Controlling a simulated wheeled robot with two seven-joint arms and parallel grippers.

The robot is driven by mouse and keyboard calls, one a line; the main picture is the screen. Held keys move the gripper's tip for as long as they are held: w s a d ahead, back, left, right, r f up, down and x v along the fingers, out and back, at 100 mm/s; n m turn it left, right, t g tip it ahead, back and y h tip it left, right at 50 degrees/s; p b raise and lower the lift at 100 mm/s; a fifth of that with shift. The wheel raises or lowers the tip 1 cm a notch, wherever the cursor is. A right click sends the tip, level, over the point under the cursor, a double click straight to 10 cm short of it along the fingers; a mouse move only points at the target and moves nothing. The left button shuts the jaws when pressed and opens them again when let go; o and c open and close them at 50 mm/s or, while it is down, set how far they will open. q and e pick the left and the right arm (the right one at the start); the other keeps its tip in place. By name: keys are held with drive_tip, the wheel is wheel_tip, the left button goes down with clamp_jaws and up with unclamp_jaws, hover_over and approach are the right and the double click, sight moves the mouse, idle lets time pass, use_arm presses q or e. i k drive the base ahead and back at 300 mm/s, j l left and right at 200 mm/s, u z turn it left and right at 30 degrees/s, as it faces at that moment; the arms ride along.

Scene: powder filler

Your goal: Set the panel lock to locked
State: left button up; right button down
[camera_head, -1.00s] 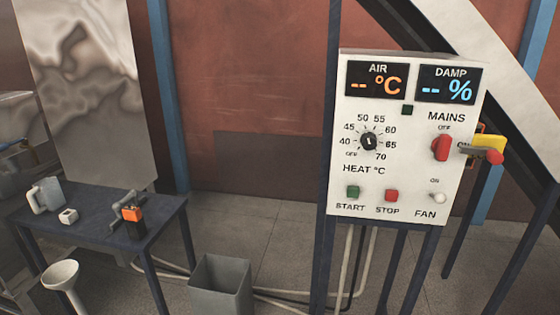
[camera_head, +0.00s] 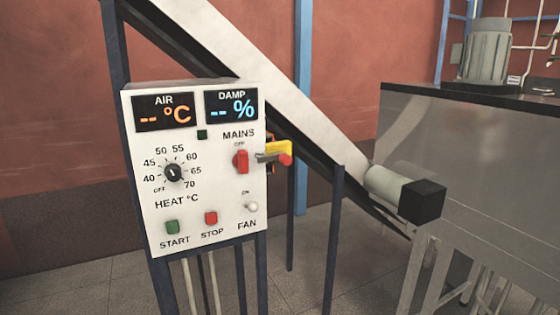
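The white control panel (camera_head: 193,212) stands left of the middle on dark blue legs. On its right edge is a yellow part (camera_head: 279,148) with a grey bar (camera_head: 268,157) and a red knob (camera_head: 285,159); I cannot tell for certain whether this is the panel lock or how it is set. The red MAINS switch (camera_head: 241,161) beside it stands upright, under the OFF mark. Neither of my grippers shows in the head view.
The panel also carries a black heat dial (camera_head: 173,173), a green START button (camera_head: 172,227), a red STOP button (camera_head: 211,218) and a white FAN switch (camera_head: 252,207). A sloping chute (camera_head: 270,85) passes behind it. A large grey machine (camera_head: 480,150) stands at the right.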

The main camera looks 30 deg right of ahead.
sight(285, 159)
drive_tip(key=z, duration=1)
